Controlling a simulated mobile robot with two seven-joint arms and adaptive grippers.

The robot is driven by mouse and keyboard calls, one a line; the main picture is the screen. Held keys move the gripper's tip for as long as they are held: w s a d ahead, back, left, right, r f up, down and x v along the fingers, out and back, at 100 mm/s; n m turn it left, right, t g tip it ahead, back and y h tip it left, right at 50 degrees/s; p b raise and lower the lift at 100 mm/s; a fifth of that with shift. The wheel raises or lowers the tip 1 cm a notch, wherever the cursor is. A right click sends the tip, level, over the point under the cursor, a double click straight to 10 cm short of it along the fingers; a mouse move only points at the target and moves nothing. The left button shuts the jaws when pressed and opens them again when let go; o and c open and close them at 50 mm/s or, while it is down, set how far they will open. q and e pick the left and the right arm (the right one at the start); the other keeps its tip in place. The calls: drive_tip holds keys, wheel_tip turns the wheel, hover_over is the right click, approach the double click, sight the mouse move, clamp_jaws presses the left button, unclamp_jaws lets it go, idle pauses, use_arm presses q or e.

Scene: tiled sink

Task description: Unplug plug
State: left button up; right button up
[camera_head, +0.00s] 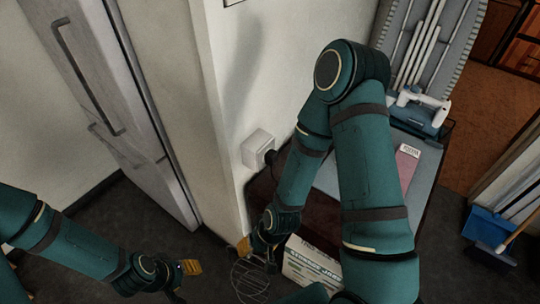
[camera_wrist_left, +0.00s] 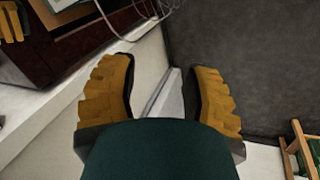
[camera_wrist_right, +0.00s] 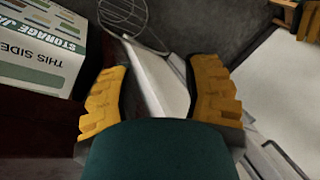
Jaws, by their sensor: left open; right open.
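A white wall socket box (camera_head: 257,147) sits on the corner wall in the head view. A dark plug (camera_head: 270,157) is at its right side and looks seated in it, partly in shadow. My right gripper (camera_head: 256,256) is open and empty, well below the socket and apart from it. Its open yellow fingers show in the right wrist view (camera_wrist_right: 160,95), with no plug between them. My left gripper (camera_head: 187,274) is open and empty, low and left of the wall corner. Its fingers also show in the left wrist view (camera_wrist_left: 160,90). Neither wrist view shows the plug.
A storage box (camera_head: 312,264) and a wire basket (camera_head: 250,278) lie close to my right gripper. A dark cabinet (camera_head: 262,196) stands below the socket. A tall grey door (camera_head: 110,105) is at left. My right arm crosses the view just right of the plug.

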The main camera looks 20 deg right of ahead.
drive_tip(key=o, duration=0.3)
drive_tip(key=shift+d, duration=0.15)
drive_tip(key=shift+o, duration=0.2)
drive_tip(key=s+d+r+m+g+y, duration=0.2)
drive_tip(key=s+r+m+g+y, duration=0.35)
drive_tip(key=m, duration=0.65)
drive_tip(key=m+t+p, duration=0.1)
drive_tip(key=m+t, duration=1.5)
drive_tip(key=t, duration=0.4)
approach(275, 160)
drive_tip(key=w, duration=0.2)
drive_tip(key=shift+a+r+g, duration=0.15)
drive_tip(key=shift+a+g, duration=0.1)
drive_tip(key=shift+a, duration=0.05)
drive_tip(key=shift+x, duration=4.5)
